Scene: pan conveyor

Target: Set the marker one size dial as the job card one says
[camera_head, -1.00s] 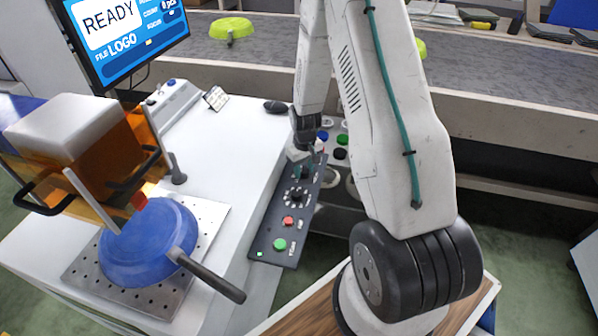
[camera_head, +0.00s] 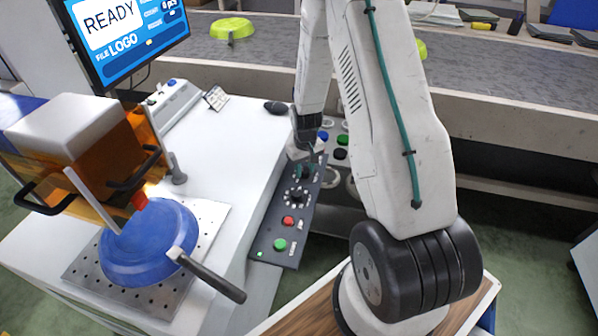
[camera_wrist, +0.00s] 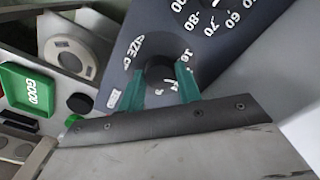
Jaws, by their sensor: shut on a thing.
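The size dial (camera_wrist: 160,72) is a dark round knob on the control panel, with "SIZE" and numbers printed around it in the wrist view. My gripper (camera_wrist: 160,88) has its teal fingertips on either side of the knob and is shut on it. The fingers and gripper body hide part of the scale, so I cannot tell the exact setting. In the head view my gripper (camera_head: 305,168) is at the far end of the dark panel (camera_head: 266,232). A small printed card (camera_head: 216,98) stands at the back of the white table; its print is too small to read.
A second dial (camera_head: 296,196), a red button (camera_head: 288,221) and a green button (camera_head: 280,245) are nearer on the panel. A blue pan (camera_head: 150,245) lies on a perforated plate (camera_head: 215,225) under the orange-and-white marker head (camera_head: 70,125). The monitor (camera_head: 125,30) reads READY.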

